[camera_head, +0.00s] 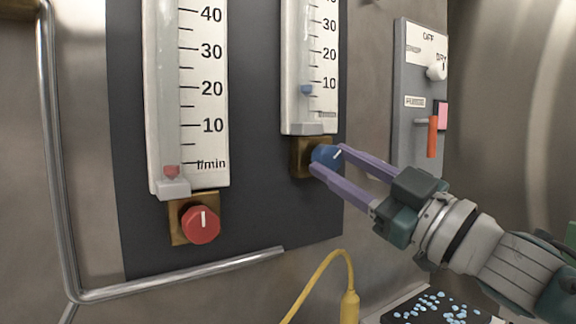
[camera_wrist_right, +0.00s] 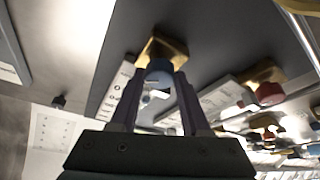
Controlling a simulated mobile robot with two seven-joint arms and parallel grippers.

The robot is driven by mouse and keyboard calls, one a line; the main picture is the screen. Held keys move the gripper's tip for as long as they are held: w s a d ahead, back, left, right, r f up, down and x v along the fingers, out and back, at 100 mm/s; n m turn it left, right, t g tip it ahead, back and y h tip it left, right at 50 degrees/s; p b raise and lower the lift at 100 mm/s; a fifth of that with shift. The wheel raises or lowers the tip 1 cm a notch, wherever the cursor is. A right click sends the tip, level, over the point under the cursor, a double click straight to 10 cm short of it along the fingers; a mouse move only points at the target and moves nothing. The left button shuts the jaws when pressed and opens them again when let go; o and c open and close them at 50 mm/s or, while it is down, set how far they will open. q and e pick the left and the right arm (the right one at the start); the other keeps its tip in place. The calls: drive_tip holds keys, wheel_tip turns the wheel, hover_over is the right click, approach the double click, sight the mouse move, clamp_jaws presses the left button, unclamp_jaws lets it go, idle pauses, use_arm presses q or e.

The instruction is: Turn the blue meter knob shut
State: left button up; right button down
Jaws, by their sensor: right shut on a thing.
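The blue knob (camera_head: 323,155) sits on a brass block (camera_head: 302,158) below the right-hand flow meter (camera_head: 307,110). A white line on the knob points up and to the right. My right gripper (camera_head: 328,160) is shut on the blue knob, one purple finger above it and one below. The blue float (camera_head: 306,89) in that meter stands a little under the 10 mark. In the right wrist view the blue knob (camera_wrist_right: 159,72) lies between the fingertips, in front of the brass block (camera_wrist_right: 163,48). My left gripper is not in view.
A red knob (camera_head: 201,223) sits below the left-hand meter (camera_head: 187,100), whose red float (camera_head: 171,172) is at the bottom. A metal rail (camera_head: 180,275) runs under the panel. A yellow cable (camera_head: 325,263) hangs below. A switch box (camera_head: 421,95) with a red handle (camera_head: 432,137) is at right.

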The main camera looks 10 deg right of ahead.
drive_tip(key=n, duration=0.2)
drive_tip(key=n+g, duration=0.1)
drive_tip(key=n, duration=0.1)
drive_tip(key=shift+d+r+y, duration=0.15)
drive_tip(key=shift+y, duration=0.25)
drive_tip(key=n+g+p, duration=0.1)
drive_tip(key=n, duration=0.2)
drive_tip(key=shift+r+g+y, duration=0.1)
drive_tip(key=shift+g+y, duration=0.3)
drive_tip(key=shift+w+d+r+n+g+p, duration=0.1)
drive_tip(key=shift+n+g+p, duration=0.4)
drive_tip(key=shift+n, duration=0.85)
drive_tip(key=shift+n+g+p, duration=0.4)
drive_tip(key=shift+n+p, duration=0.2)
drive_tip(key=shift+n, duration=0.75)
drive_tip(key=shift+c, duration=1.9)
unclamp_jaws()
